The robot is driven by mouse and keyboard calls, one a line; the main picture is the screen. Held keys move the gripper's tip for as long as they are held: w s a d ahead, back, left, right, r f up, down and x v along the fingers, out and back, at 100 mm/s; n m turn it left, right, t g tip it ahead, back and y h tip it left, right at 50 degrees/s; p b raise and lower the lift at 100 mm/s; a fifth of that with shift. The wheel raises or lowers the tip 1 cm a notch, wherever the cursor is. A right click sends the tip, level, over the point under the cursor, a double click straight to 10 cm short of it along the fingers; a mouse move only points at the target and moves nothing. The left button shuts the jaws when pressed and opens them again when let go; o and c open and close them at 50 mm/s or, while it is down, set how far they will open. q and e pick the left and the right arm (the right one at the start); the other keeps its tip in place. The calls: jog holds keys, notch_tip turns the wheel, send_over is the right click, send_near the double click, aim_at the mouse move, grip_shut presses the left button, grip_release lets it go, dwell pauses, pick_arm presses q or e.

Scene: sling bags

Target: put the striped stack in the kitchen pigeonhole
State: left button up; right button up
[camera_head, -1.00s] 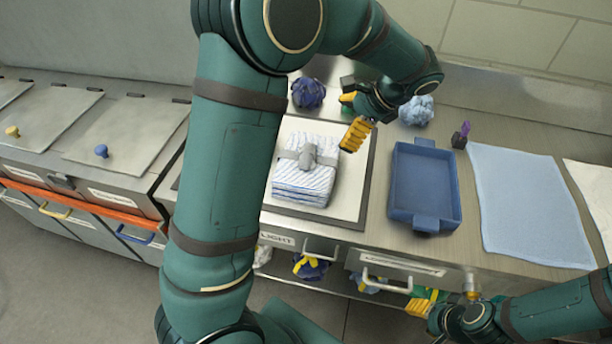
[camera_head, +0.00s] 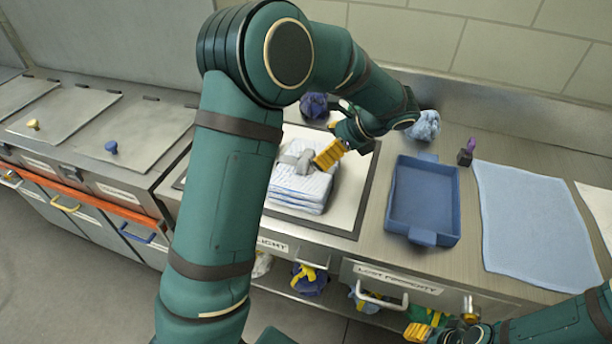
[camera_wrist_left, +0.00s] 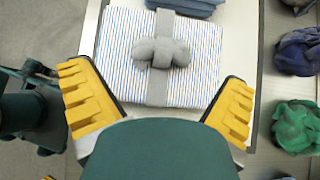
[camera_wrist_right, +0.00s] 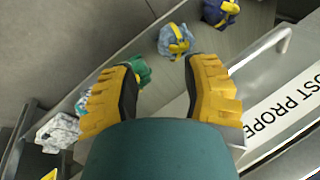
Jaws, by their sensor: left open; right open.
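The striped stack (camera_head: 299,192) is folded blue-and-white striped cloth, tied with a grey band and knot. It lies on a white panel with a dark border (camera_head: 345,218) on the counter. It also shows in the left wrist view (camera_wrist_left: 115,60), with the grey knot (camera_wrist_left: 160,52) on top. My left gripper (camera_head: 329,154) is open above the stack's right side; in its wrist view the fingers (camera_wrist_left: 160,105) stand apart around the near part of the stack. My right gripper (camera_wrist_right: 160,95) is open and empty, low before the counter front near a handled drawer. No kitchen pigeonhole label is readable.
A blue tray (camera_head: 422,200) and a light blue cloth (camera_head: 530,225) lie right of the stack. Dark blue (camera_head: 314,105) and light blue (camera_head: 425,125) bundles sit behind. A drawer labelled lost property (camera_head: 400,280) is below. Tied bundles (camera_head: 308,280) lie on the lower shelf.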

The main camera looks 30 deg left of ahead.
aim_at(311, 155)
pick_arm(q)
jog(key=shift+x, duration=0.95)
jog(key=x, duration=0.1)
jog(key=b+x, duration=0.1)
jog(key=x, duration=0.3)
jog(key=shift+w+f+b, duration=0.25)
jog(key=shift+w+b, duration=0.05)
jog(key=shift+b, duration=0.1)
jog(key=shift+r, duration=0.1)
jog(key=c, duration=1.2)
